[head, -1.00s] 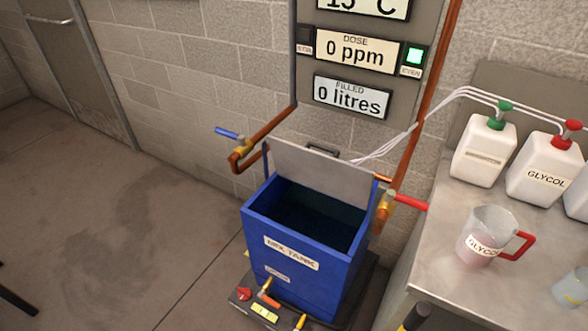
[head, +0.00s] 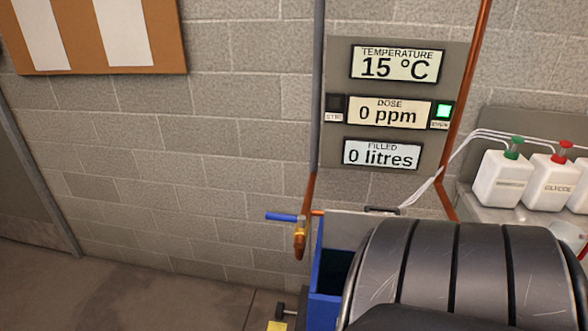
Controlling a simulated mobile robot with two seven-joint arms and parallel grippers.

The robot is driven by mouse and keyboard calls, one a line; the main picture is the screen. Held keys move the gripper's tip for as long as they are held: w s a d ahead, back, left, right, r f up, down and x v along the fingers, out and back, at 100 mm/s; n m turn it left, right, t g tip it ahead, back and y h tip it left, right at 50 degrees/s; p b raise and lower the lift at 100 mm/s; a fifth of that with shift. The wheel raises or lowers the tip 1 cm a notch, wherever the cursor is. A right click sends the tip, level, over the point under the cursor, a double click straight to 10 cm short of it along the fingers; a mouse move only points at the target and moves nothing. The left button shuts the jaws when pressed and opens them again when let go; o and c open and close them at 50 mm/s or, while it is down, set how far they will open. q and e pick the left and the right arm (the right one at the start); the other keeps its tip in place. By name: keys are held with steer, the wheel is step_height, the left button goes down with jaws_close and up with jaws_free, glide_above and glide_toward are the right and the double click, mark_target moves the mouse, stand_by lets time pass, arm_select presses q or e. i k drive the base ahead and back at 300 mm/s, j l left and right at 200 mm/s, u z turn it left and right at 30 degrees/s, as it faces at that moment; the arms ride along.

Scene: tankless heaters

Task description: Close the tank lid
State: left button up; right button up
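The blue mix tank (head: 328,290) stands against the wall at the bottom centre, and only its left part shows. Its dark inside is visible, so the tank is open. The grey tank lid (head: 342,229) stands raised at the back, with a dark handle (head: 382,210) at its top edge. A large dark ribbed part of my arm covers the right side of the tank and much of the lid. Neither of my grippers is in view.
A blue-handled valve (head: 284,217) on a copper pipe is left of the tank. The wall panel (head: 392,140) reads 15 °C, 0 ppm and 0 litres. White pump bottles (head: 503,180) stand on the counter at right. The floor at lower left is clear.

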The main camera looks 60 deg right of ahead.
mark_target(344, 230)
steer(key=i+j+z, duration=0.25)
steer(key=i, duration=0.2)
steer(key=i+j+z, duration=0.2)
steer(key=i, duration=0.25)
steer(key=i+j+z, duration=0.25)
steer(key=i, duration=0.15)
steer(key=i+z, duration=0.15)
steer(key=z, duration=0.3)
steer(key=i+z, duration=0.15)
steer(key=z, duration=0.3)
steer(key=i+z, duration=0.2)
steer(key=z, duration=0.2)
steer(key=i+j+z, duration=0.1)
steer(key=z, duration=0.35)
steer(key=i+j+z, duration=0.1)
steer(key=z, duration=0.35)
steer(key=i+j+z, duration=0.15)
steer(key=z, duration=0.3)
steer(key=i+j+z, duration=0.2)
steer(key=z, duration=0.25)
steer(key=i+j+z, duration=0.15)
steer(key=z, duration=0.25)
steer(key=i+j+z, duration=0.2)
steer(key=j+z, duration=0.2)
steer(key=i+j+z, duration=0.1)
steer(key=j+z, duration=0.25)
steer(key=j, duration=0.15)
steer(key=j+z, duration=0.4)
steer(key=i+j, duration=0.05)
steer(key=j, duration=0.05)
